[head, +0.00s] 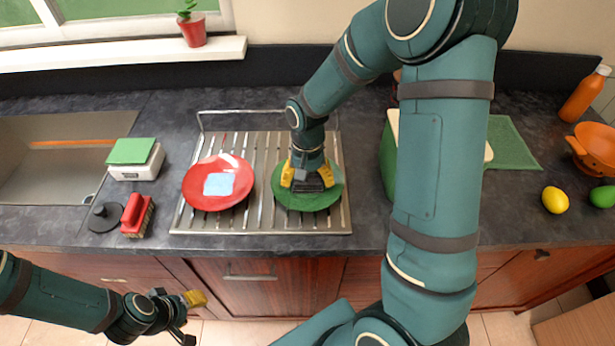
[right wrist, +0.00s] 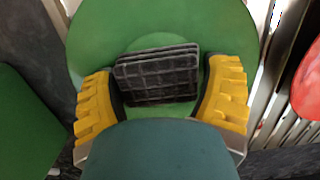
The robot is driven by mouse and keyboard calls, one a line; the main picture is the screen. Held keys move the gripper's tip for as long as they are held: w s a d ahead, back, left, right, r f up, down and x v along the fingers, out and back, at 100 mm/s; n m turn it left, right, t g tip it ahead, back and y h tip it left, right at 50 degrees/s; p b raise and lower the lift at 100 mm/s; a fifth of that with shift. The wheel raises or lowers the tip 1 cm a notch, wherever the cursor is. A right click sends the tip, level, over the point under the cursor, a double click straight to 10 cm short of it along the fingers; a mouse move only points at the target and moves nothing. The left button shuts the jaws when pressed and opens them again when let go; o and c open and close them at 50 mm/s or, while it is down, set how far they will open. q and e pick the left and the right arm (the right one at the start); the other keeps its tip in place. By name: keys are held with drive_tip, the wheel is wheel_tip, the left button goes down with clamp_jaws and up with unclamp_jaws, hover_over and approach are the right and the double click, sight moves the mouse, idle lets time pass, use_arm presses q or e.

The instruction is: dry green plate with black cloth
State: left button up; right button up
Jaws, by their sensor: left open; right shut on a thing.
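The green plate (head: 307,197) lies on the metal drying rack, to the right of the red plate. My right gripper (head: 308,178) is over the middle of the green plate, pointing down. It is shut on the folded black cloth (right wrist: 157,76), a dark checked pad between the yellow fingers in the right wrist view. The cloth is at the plate's centre; whether it presses on the plate is hard to tell. The green plate (right wrist: 110,38) fills much of the right wrist view. My left gripper (head: 183,312) is open and empty, low in front of the counter.
The red plate (head: 213,196) with a light blue cloth (head: 219,184) sits on the drying rack (head: 263,226). A red brush (head: 137,215), a sink (head: 45,160) and a white box with a green sponge (head: 133,152) are left. A lemon (head: 555,200) and orange colander (head: 594,150) are right.

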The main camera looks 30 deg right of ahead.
drive_tip(key=shift+w+d+f, duration=0.1)
drive_tip(key=shift+w+d, duration=0.1)
drive_tip(key=shift+w, duration=0.1)
drive_tip(key=shift+r+p, duration=0.35)
drive_tip(key=shift+r, duration=0.1)
wheel_tip(320, 180, up, 6)
drive_tip(key=p, duration=0.4)
drive_tip(key=shift+r+p, duration=0.15)
drive_tip(key=shift+p, duration=0.25)
